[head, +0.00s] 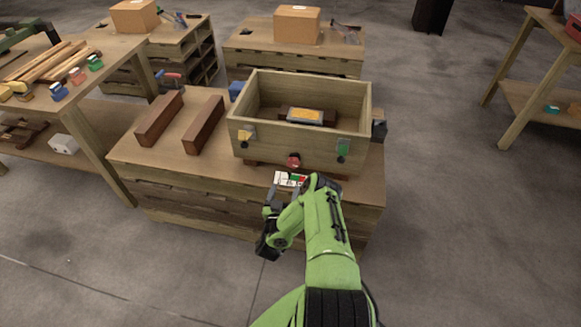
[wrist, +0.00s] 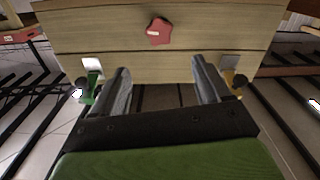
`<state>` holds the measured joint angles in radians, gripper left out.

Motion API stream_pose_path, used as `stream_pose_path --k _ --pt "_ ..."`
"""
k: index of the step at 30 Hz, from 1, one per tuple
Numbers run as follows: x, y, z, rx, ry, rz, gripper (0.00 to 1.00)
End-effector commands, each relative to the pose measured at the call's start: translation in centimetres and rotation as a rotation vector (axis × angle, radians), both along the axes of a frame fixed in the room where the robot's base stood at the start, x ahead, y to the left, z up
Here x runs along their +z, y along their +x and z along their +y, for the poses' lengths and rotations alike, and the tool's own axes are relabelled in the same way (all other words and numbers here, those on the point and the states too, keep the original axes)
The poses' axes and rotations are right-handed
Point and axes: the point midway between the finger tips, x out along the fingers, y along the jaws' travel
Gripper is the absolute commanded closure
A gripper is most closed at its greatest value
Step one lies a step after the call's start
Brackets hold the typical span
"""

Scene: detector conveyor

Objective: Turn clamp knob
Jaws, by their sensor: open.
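A red star-shaped clamp knob (head: 293,161) sits on the lower front of an open wooden box (head: 303,150). In the wrist view the knob (wrist: 159,31) is at the top centre, on the box wall (wrist: 210,25). My gripper (head: 290,190) is open, in front of the box on the near side of the knob. In the wrist view its two fingers (wrist: 160,68) are spread apart with nothing between them. The knob lies beyond the fingertips, roughly centred on the gap, and looks untouched.
The box front carries a yellow clamp (head: 245,135) and a green clamp (head: 343,147). A block with an orange top (head: 305,114) lies inside. A coloured card (head: 284,178) is by the workbench front. Two brown beams (head: 204,125) lie left of the box.

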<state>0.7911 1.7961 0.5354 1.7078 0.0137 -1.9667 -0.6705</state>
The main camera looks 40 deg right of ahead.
Motion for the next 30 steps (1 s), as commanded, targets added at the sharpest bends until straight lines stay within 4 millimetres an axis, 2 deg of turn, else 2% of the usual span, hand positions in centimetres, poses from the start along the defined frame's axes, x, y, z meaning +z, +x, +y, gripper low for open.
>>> stream_pose_path --k 1,12,16,21,27,28,30 --pt "-0.8 0.3 -0.6 0.0 -0.002 -0.003 0.24" --pt "-0.4 6.0 -8.0 -0.001 -0.003 -0.003 0.24" --pt "-0.4 7.5 -9.8 0.0 -0.001 -0.002 0.24" --pt "-0.2 8.3 -10.8 0.003 0.0 0.0 0.24" --pt "-0.1 8.3 -10.8 0.003 0.001 0.001 0.24" --pt "-0.1 8.3 -10.8 0.003 0.002 0.0 0.25" --pt "-0.1 8.3 -10.8 0.003 0.002 0.0 0.36"
